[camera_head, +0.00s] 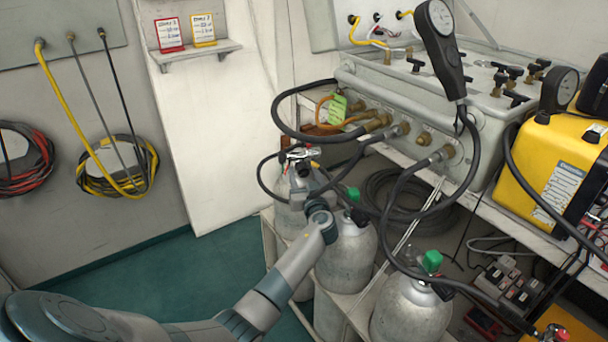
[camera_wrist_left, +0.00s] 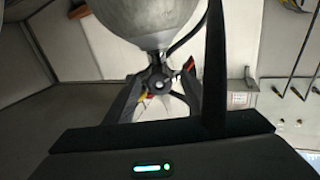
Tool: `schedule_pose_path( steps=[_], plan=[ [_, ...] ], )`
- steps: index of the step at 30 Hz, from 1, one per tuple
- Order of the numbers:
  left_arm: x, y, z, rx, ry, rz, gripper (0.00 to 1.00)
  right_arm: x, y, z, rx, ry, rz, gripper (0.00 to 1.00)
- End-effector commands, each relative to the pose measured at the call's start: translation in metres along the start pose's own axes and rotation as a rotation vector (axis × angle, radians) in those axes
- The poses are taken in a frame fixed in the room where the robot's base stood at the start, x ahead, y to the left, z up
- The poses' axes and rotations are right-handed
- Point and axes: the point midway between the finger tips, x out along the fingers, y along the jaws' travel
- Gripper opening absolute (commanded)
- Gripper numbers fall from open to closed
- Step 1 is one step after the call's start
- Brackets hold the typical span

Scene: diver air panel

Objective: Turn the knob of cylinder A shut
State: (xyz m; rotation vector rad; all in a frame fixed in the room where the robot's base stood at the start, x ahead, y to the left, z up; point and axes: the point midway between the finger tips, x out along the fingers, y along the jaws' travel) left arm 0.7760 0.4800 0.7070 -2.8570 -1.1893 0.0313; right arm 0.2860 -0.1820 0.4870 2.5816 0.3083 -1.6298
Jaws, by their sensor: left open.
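Several grey gas cylinders stand in a rack below the panel; I cannot read which is A. My left arm reaches to the farthest cylinder (camera_head: 286,218), at the left end of the row. My left gripper (camera_head: 302,166) is at its valve, partly hidden by my wrist. In the left wrist view, the open gripper (camera_wrist_left: 160,98) has one finger on each side of a dark valve knob (camera_wrist_left: 158,80), below the round grey cylinder (camera_wrist_left: 150,18). I cannot tell whether the fingers touch the knob. My right gripper is not in view.
Two other cylinders, with green-topped valves (camera_head: 432,262), stand nearer. Black hoses loop from the grey air panel (camera_head: 405,105) close around my left gripper. A gauge (camera_head: 440,45) stands above the panel, and a yellow case (camera_head: 552,170) sits at right. The green floor at left is clear.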

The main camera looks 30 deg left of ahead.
Motion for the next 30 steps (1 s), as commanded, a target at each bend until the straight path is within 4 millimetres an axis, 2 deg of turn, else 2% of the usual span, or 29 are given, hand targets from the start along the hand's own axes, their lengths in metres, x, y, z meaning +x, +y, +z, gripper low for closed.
schedule_pose_path(
  steps=[4, 9, 20, 30],
  plan=[
    [-0.0002, 0.0, -0.0001, 0.0, 0.0, 0.0, 0.48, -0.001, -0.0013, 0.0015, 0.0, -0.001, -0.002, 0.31],
    [-0.0003, 0.0001, 0.0, 0.0, 0.0, 0.0, 0.09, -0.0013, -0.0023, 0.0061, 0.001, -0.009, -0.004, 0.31],
    [-0.0006, 0.0003, 0.0002, 0.026, -0.001, 0.0, 0.09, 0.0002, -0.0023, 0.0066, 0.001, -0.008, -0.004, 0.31],
    [-0.0005, 0.0005, 0.0002, 0.188, -0.007, 0.0, 0.09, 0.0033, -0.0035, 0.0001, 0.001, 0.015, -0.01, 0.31]
  ],
)
